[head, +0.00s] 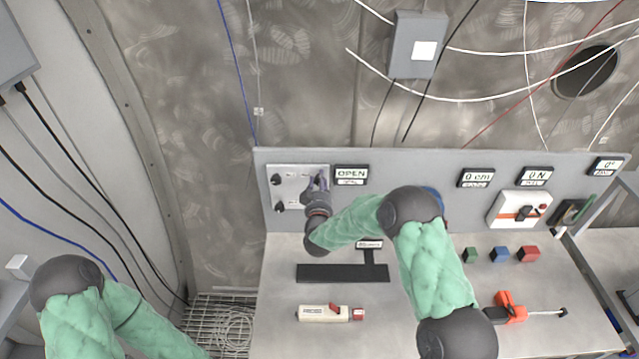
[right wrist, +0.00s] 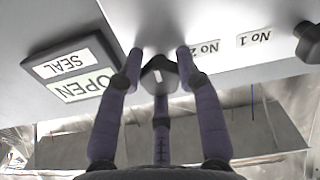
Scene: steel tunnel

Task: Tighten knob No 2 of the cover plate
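The cover plate (head: 297,173) is a light plate at the left of the grey back panel, with black knobs on it. Knob No 2 (right wrist: 158,76) is black with a white mark and sits by the label "No 2" in the right wrist view. My right gripper (right wrist: 160,62) has its purple fingers around this knob, two at its sides and one below, with no clear gap. In the head view the right gripper (head: 319,184) covers this part of the plate. Another knob (right wrist: 308,42) stands beyond the label "No 1". My left gripper is out of view.
A sign (head: 350,173) reading "OPEN" hangs right of the plate; its other line reads "SEAL". On the table lie a black T-shaped slab (head: 340,273), a white device (head: 330,313), small coloured cubes (head: 500,254) and an orange tool (head: 510,308).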

